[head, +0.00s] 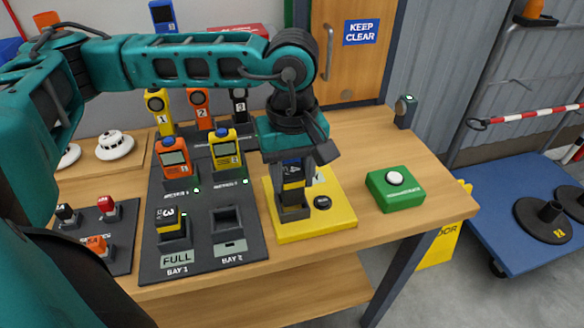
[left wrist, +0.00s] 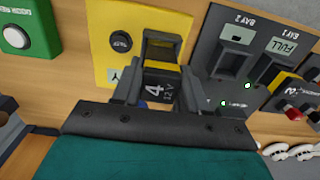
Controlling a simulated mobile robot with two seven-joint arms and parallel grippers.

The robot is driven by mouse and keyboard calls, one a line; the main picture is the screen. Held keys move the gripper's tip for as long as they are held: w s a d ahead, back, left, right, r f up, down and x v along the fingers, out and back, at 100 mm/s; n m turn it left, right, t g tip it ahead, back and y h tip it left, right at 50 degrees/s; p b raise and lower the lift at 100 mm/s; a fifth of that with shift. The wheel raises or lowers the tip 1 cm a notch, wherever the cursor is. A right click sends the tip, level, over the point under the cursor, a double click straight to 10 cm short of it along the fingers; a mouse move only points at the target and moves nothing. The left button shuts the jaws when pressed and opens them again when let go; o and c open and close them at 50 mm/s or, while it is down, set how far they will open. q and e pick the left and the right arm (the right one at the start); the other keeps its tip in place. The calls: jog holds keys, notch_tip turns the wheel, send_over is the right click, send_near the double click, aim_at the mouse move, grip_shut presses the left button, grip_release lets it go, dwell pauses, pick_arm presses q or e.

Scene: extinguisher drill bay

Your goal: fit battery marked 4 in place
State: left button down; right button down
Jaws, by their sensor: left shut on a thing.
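The battery marked 4 (head: 293,170), dark with a yellow band, is upright between the fingers of my left gripper (head: 294,190), which is shut on it. Its 4 and 12 V marking reads clearly in the left wrist view (left wrist: 158,88). It is over the dark socket (head: 293,212) on the yellow plate (head: 325,222). I cannot tell whether its lower end is inside the socket; the fingers hide part of it. The charger (head: 205,255) has a battery marked 3 (head: 169,220) in Bay 1, labelled FULL, and an empty Bay 2 (head: 227,220). My right gripper is not in view.
A green box (head: 394,190) with a white button stands right of the plate. An orange meter (head: 174,157) and a yellow meter (head: 225,150) stand behind the bays. Numbered devices stand farther back. The table's front right is clear.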

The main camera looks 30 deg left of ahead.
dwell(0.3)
pick_arm(q)
jog(key=shift+b, duration=0.85)
dwell(1.9)
jog(key=shift+f+b, duration=1.55)
jog(key=shift+b, duration=0.2)
dwell(0.7)
jog(key=shift+c, duration=0.9)
grip_release()
jog(key=shift+r, duration=0.1)
jog(key=shift+r+p, duration=2)
jog(key=shift+r, duration=1.45)
